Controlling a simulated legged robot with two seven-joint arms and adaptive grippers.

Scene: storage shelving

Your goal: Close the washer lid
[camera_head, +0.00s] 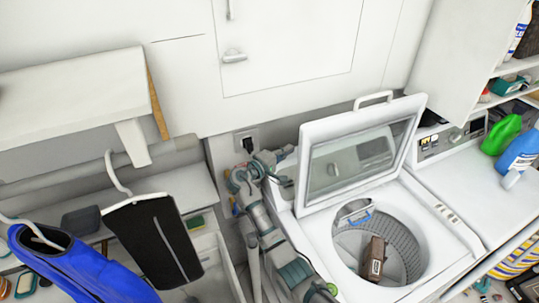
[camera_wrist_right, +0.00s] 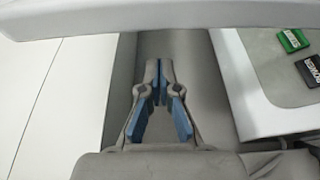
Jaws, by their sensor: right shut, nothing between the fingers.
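The white top-loading washer (camera_head: 446,240) stands at the right with its drum open. Its lid (camera_head: 312,134) is raised and leans back, with a glass panel and a handle (camera_head: 373,97) on its upper edge. My right gripper (camera_head: 286,156) is at the left side of the lid, close to its edge; I cannot tell whether it touches. In the right wrist view the right gripper (camera_wrist_right: 160,78) has its blue-padded fingers together at the tips, with nothing between them. A pale edge crosses the top of that view. My left gripper is not in view.
A brown item (camera_head: 375,258) lies in the drum. Green (camera_head: 502,134) and blue (camera_head: 519,155) bottles stand on the machine at the right. Hangers with a black garment (camera_head: 153,240) and a blue garment (camera_head: 75,265) hang at the left. A wall cabinet (camera_head: 290,45) is behind.

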